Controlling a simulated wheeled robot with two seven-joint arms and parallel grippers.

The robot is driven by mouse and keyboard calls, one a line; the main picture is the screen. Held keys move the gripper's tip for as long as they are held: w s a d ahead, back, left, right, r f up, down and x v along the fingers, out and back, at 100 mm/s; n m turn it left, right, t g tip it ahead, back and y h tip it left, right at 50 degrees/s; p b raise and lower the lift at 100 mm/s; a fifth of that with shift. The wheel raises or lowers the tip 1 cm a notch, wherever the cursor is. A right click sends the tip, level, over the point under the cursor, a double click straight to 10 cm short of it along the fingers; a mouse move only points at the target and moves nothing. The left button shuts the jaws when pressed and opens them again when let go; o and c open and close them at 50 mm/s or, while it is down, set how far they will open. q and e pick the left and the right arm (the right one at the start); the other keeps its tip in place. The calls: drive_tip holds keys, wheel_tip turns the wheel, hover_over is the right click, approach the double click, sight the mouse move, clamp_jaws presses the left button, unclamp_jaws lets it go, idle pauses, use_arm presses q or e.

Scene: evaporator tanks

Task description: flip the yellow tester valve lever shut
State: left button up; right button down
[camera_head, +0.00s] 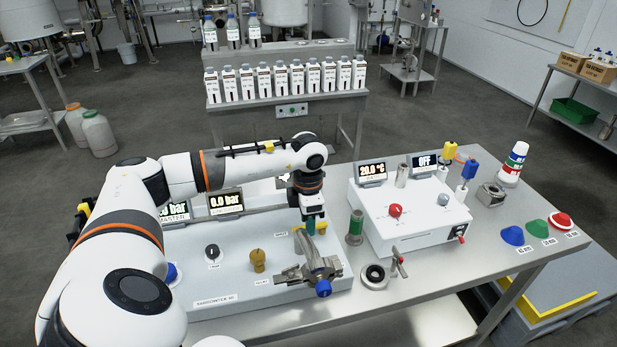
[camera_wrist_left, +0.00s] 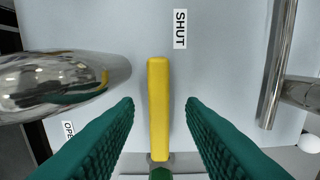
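The yellow tester valve lever (camera_wrist_left: 158,85) runs upright through the middle of the left wrist view. A SHUT label (camera_wrist_left: 180,29) is to the upper right of it and an OPEN label (camera_wrist_left: 68,129) to the lower left. My left gripper (camera_wrist_left: 160,112) is open, with one green fingertip on each side of the lever and a gap to both. In the head view my left gripper (camera_head: 311,226) points down at the grey tester box (camera_head: 215,272), and a bit of the yellow lever (camera_head: 298,229) shows beside it. My right gripper is not in view.
Shiny metal pipework (camera_head: 311,270) with a blue end stands in front of the gripper. In the wrist view a rounded metal part (camera_wrist_left: 75,80) is at left and a metal bar (camera_wrist_left: 279,65) at right. A white box (camera_head: 412,212) with a red knob stands to the right.

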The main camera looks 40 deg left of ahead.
use_arm(q)
wheel_tip(320, 180, up, 12)
drive_tip(key=b, duration=0.3)
idle(0.8)
